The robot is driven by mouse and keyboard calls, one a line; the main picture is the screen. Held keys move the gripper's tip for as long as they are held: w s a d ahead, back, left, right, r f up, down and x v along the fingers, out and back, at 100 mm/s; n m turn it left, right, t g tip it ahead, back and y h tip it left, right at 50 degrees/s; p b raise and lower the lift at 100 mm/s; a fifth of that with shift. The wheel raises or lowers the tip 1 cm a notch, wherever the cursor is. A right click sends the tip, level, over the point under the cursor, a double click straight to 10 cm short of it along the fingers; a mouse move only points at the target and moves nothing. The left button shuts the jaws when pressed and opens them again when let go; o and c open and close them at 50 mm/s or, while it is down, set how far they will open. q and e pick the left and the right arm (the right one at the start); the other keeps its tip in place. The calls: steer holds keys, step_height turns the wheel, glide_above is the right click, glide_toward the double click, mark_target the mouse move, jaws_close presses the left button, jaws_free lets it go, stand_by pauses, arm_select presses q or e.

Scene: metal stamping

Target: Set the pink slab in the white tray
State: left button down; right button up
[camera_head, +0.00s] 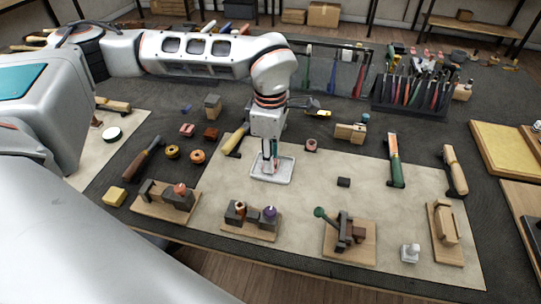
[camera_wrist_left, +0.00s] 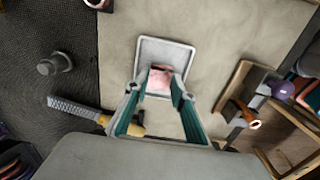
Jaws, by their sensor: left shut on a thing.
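The white tray (camera_head: 284,180) lies on the pale mat near the middle of the table. In the left wrist view its rim (camera_wrist_left: 184,49) frames the fingertips. My left gripper (camera_head: 270,166) points down over the tray, its green-padded fingers shut on the pink slab. The slab (camera_wrist_left: 160,79) shows between the fingertips in the left wrist view, within the tray's outline. In the head view the fingers mostly hide it. I cannot tell whether it touches the tray floor. My right gripper is not in view.
A yellow-handled tool (camera_head: 234,141) lies just left of the tray. A wooden block with a grey and purple part (camera_head: 252,222) stands in front. A small reddish round piece (camera_head: 311,145) is behind right. The mat right of the tray is mostly clear.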

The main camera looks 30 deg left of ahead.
arm_select(q)
steer(key=shift+f, duration=0.25)
stand_by(0.4)
steer(key=c, duration=1.6)
jaws_free()
steer(key=shift+c, duration=1.2)
steer(key=shift+r+p, duration=0.85)
steer(key=shift+r, duration=0.7)
